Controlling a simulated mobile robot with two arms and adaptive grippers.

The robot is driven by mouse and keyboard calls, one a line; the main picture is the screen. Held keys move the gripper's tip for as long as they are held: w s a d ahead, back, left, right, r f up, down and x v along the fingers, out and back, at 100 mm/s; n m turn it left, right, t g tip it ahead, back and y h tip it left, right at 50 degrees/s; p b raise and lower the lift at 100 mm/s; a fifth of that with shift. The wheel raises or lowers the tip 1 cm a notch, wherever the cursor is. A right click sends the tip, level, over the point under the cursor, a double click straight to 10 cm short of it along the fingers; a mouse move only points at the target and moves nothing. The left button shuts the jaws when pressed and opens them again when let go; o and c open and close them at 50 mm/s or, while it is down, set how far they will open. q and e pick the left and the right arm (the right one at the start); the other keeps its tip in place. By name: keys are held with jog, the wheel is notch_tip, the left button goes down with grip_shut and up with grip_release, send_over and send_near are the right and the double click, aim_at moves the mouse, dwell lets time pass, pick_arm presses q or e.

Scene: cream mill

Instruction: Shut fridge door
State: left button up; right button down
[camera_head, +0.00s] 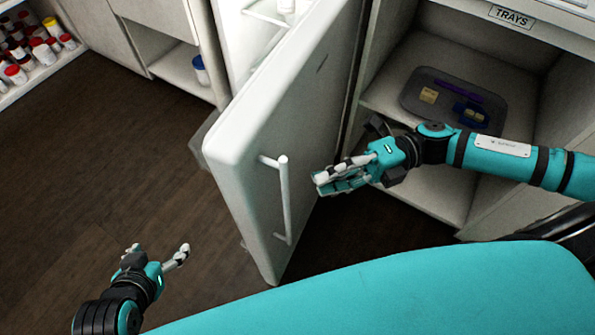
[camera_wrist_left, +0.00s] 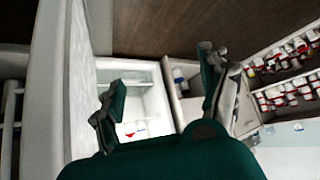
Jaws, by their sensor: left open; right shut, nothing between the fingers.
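The white fridge door (camera_head: 270,130) stands open in the head view, swung out towards me, with a vertical bar handle (camera_head: 284,200) on its outer face. Part of the fridge interior (camera_head: 240,35) shows behind the door, and it also shows in the left wrist view (camera_wrist_left: 150,105). My right gripper (camera_head: 318,183) is shut and empty, just right of the handle and apart from it. My left gripper (camera_head: 157,249) is open and empty, low over the floor to the left of the door. In the left wrist view, its fingers (camera_wrist_left: 160,95) are spread, with the door edge (camera_wrist_left: 75,90) to the left.
A grey tray (camera_head: 410,95) with small items lies on an open shelf behind my right arm. Shelves with several red-capped jars (camera_head: 30,50) stand at the far left. A blue-and-white container (camera_head: 201,70) sits in a cabinet beside the fridge. The dark floor (camera_head: 100,170) at left is clear.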

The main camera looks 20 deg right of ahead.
aim_at(270, 182)
pick_arm(q)
jog(key=shift+w+d+r+t+h+b, duration=0.2)
jog(key=shift+w+d+r+t, duration=0.1)
jog(key=shift+w+r+t, duration=0.45)
jog(key=shift+w+d+r+t+h+b, duration=0.15)
jog(key=shift+w+d+r+t, duration=0.25)
jog(key=shift+w, duration=0.5)
pick_arm(e)
jog(key=shift+w+a, duration=0.45)
jog(key=shift+a, duration=0.3)
jog(key=shift+w+a, duration=0.5)
jog(key=shift+a, duration=0.25)
jog(key=shift+w+a, duration=0.45)
jog(key=shift+a, duration=0.3)
pick_arm(q)
jog(key=shift+a, duration=0.1)
pick_arm(e)
jog(key=shift+a, duration=0.1)
